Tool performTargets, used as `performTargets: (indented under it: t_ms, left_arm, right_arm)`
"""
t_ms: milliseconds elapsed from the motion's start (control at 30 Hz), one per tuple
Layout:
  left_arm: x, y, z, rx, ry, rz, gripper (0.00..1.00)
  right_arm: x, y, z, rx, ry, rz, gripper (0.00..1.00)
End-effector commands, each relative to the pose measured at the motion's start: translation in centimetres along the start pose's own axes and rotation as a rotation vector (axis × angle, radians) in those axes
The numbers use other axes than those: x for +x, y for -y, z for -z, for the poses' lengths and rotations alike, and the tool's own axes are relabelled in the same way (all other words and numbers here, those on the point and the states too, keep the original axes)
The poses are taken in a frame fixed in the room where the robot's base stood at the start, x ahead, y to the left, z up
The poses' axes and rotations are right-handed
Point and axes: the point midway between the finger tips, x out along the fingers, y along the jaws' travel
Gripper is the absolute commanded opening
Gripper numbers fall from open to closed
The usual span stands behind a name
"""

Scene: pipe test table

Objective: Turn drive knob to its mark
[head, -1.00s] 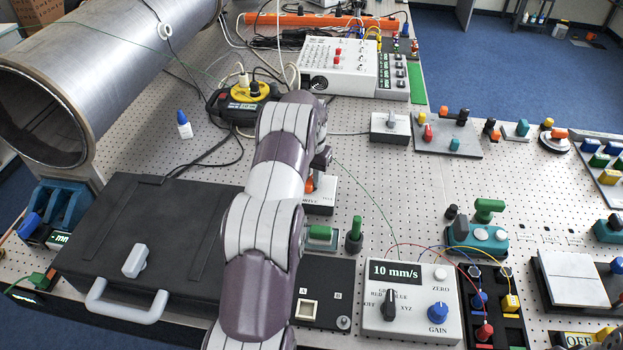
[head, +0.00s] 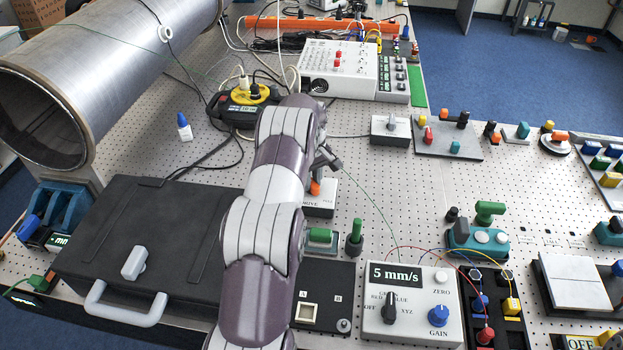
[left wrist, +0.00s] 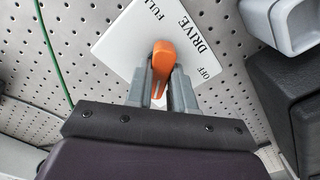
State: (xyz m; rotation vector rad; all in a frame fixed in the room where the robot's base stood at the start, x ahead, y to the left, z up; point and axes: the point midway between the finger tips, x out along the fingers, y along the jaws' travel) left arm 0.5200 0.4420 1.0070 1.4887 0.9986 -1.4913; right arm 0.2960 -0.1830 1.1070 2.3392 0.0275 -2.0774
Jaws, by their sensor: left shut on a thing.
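The drive knob (left wrist: 163,60) is an orange lever on a white plate (left wrist: 122,40) lettered DRIVE, FULL and OFF in the left wrist view. My left gripper (left wrist: 160,82) is shut on the knob, one grey finger on each side. In the left wrist view the knob's tip lies between the words FULL and OFF. In the head view my left arm partly hides the white drive box (head: 322,205), and only a bit of the orange knob (head: 315,187) shows. No mark on the plate can be made out beyond the lettering. My right gripper is not in view.
A box with a display reading 5 mm/s (head: 412,305) stands in front. A black case (head: 150,240) lies left of my arm, and a large steel pipe (head: 100,75) is behind it. Green-handled fittings (head: 355,235) stand close to the drive box.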

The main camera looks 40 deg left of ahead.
Motion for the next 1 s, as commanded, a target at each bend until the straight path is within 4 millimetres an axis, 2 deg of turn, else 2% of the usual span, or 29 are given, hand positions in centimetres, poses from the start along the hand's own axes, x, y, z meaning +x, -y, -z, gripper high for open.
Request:
performTargets:
  t_ms: [33,1000]
  left_arm:
    - [-0.59,-0.28,0.38,-0.042,-0.014,-0.012,0.00]
    - [-0.54,-0.08,0.30,-0.961,-0.008,-0.016,0.00]
  right_arm:
    - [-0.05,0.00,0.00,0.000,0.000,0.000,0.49]
    - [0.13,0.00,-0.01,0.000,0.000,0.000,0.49]
